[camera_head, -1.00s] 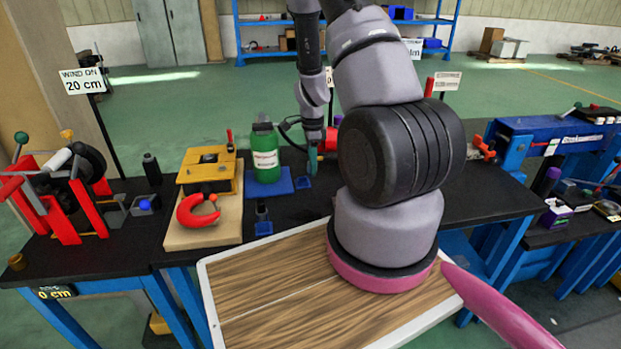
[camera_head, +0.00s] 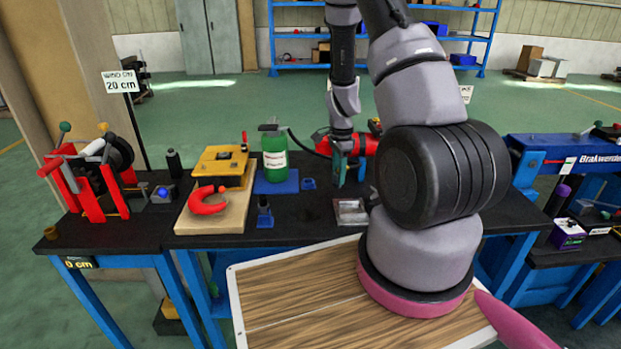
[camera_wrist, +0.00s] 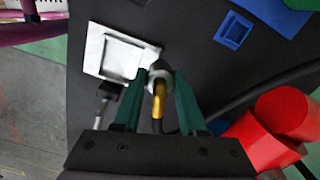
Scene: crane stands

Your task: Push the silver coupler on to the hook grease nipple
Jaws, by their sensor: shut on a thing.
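My gripper (camera_head: 340,168) stands over the black bench, right of the green bottle. In the wrist view its green fingers (camera_wrist: 160,78) are shut on the silver coupler (camera_wrist: 158,68), which has a brass-coloured stem (camera_wrist: 158,98) behind it. The coupler is hard to make out in the head view. The red hook (camera_head: 207,201) lies on a wooden board (camera_head: 222,226) at the left, in front of a yellow block (camera_head: 219,166), well apart from my gripper. Its grease nipple is too small to tell. The hook is not in the wrist view.
A green bottle (camera_head: 274,158) on a blue mat stands between hook and gripper, with a dark hose behind. A red cylinder (camera_head: 365,144) lies beside the gripper. A blue holder (camera_head: 264,213) and a silver tray (camera_head: 350,211) sit near the front edge. A red-framed winder (camera_head: 90,190) is far left.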

